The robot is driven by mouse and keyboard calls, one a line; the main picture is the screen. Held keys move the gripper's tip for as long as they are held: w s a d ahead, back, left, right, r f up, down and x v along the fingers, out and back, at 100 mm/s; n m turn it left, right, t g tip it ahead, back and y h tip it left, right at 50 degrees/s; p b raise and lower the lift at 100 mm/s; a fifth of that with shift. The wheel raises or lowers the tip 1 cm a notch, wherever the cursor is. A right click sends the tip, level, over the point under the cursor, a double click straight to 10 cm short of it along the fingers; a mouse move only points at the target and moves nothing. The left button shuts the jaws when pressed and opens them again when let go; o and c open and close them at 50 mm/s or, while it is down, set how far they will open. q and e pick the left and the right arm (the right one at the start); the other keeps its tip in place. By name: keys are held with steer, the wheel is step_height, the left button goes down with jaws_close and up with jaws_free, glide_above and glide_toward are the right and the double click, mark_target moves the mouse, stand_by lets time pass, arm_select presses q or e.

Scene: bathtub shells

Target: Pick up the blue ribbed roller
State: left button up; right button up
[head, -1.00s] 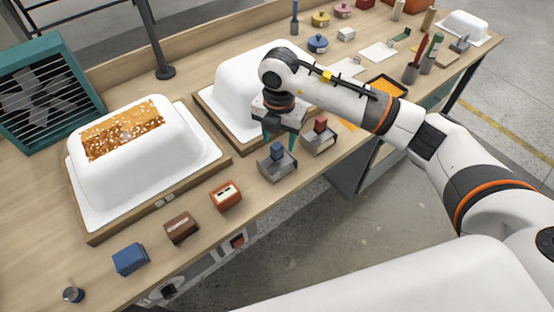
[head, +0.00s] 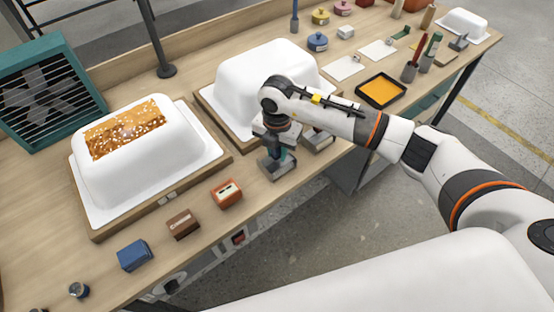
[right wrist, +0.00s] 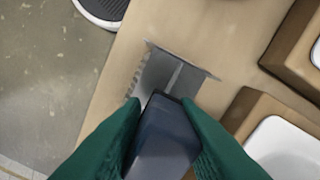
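The blue ribbed roller (head: 279,170) is a grey metal tool with a blue upright grip, near the table's front edge, left of a similar red-topped one. My right gripper (head: 277,149) is directly above it, fingers down around the grip. In the right wrist view, the green fingers (right wrist: 161,104) press against both sides of the dark blue grip (right wrist: 165,135). The metal part (right wrist: 160,76), ribbed along one edge, lies beyond the fingertips and appears to rest on the table. The hand partly hides the roller in the head view. My left gripper is not in view.
A second metal tool (head: 318,140) stands close on the right. A white tub shell (head: 250,75) on a wooden base is just behind. Orange (head: 227,193), brown (head: 182,223) and blue (head: 134,255) blocks line the front edge to the left.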

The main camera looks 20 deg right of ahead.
jaws_close()
steer(key=shift+r, duration=0.1)
step_height(320, 180, up, 10)
steer(key=shift+f+b, duration=0.1)
steer(key=shift+b, duration=0.8)
